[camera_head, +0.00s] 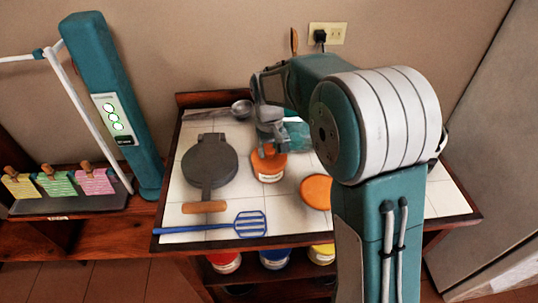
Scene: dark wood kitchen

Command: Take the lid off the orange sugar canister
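The orange sugar canister (269,174), with a pale label on its front, stands on the white tiled top in the middle. A flat orange disc (317,192), which looks like a lid, lies to its right, partly hidden by my arm. My gripper (269,140) points down just above the canister and overlaps its back rim in the view. The fingers are small and dark here, so I cannot tell whether they touch it or how far apart they are. The gripper hides part of the canister's top.
A dark round iron (209,160) with a wooden handle lies left of the canister. A blue slotted spatula (250,224) lies along the front edge. A metal scoop (241,108) is at the back. A teal see-through object (298,137) stands behind the canister. Colored jars (224,262) sit below.

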